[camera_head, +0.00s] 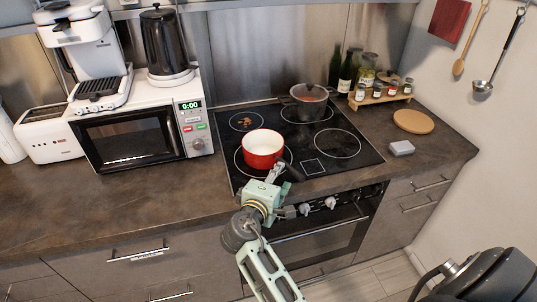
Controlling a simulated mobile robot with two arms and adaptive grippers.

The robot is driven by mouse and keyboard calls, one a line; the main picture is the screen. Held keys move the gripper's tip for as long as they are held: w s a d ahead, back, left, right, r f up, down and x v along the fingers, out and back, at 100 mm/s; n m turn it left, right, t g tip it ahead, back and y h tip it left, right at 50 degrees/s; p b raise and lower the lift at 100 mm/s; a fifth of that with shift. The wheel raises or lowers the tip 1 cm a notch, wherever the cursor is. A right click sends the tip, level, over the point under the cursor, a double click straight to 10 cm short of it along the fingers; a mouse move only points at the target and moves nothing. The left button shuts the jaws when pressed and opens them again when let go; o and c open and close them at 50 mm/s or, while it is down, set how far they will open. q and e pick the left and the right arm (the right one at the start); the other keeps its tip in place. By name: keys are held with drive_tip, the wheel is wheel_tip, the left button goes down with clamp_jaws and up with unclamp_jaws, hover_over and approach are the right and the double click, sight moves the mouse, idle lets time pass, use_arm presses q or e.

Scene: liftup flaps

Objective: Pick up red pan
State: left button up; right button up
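The red pan (262,151) with a white inside sits upright on the front left burner of the black cooktop. Its dark handle points towards the front right, and part of it is hidden by my gripper. My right gripper (280,169) is at the pan's near side, right at the handle. The fingers are small and overlap the dark handle, so I cannot tell whether they are closed on it. My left gripper is not in view.
A white microwave (139,133) carries a kettle and a coffee machine at left. A spice rack (380,99), a round board (413,121) and a grey block (401,148) are at right. The front left counter is clear.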

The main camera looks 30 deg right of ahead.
drive_tip(key=p+x, duration=0.2)
drive_tip(key=x, duration=0.4)
drive_tip(key=shift+w+a+f, duration=0.1)
drive_tip(key=shift+w+f, duration=0.1)
drive_tip(key=shift+w, duration=0.05)
drive_tip(key=shift+w+d+f, duration=0.35)
drive_tip(key=shift+d, duration=0.15)
drive_tip(key=shift+c, duration=0.3)
clamp_jaws()
drive_tip(key=shift+r, duration=0.15)
